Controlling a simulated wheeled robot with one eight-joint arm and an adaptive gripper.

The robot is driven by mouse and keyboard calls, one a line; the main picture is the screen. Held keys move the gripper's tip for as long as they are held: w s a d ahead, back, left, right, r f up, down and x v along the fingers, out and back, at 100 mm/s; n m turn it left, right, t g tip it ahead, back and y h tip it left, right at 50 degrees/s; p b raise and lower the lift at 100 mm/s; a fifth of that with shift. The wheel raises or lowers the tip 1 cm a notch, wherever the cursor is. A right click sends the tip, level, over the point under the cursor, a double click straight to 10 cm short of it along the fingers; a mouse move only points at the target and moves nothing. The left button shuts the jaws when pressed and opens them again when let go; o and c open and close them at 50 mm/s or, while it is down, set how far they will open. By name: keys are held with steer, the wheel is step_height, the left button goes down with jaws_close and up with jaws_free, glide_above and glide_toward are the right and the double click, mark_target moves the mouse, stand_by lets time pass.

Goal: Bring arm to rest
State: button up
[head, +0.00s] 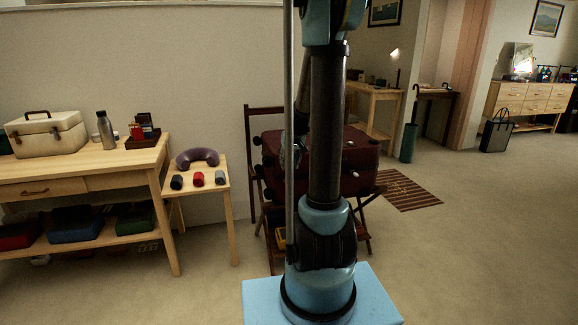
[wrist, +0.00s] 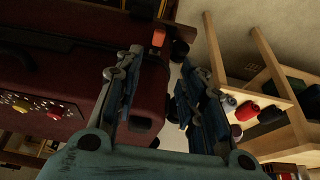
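My gripper (wrist: 160,68) shows in the wrist view with its two fingers apart and nothing visible between them. The dark red suitcase (head: 363,158) rests on a folding wooden rack in the head view, partly hidden behind my arm. In the wrist view the suitcase (wrist: 60,70) fills the left side, behind the left finger. I cannot tell whether the finger touches it. In the head view my arm stands upright in the middle, and my gripper is mostly hidden behind it.
A small wooden stand (head: 208,184) holds a purple neck pillow (head: 197,157) and three rolls. Left of it, a wooden table (head: 85,165) carries a cream case (head: 47,133) and a bottle (head: 106,130). A striped mat (head: 405,190) lies right of the rack.

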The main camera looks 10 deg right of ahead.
steer(key=s+a+r+g, duration=0.1)
steer(key=s+r, duration=0.1)
steer(key=s, duration=0.7)
steer(key=s+a+r, duration=0.2)
steer(key=s, duration=0.7)
steer(key=s+f, duration=0.2)
steer(key=s, duration=0.7)
steer(key=s+f+g, duration=0.1)
steer(key=s+f, duration=0.2)
steer(key=s, duration=0.6)
steer(key=shift+s+a+f+m, duration=0.15)
steer(key=shift+s+m, duration=0.05)
steer(key=shift+m, duration=0.2)
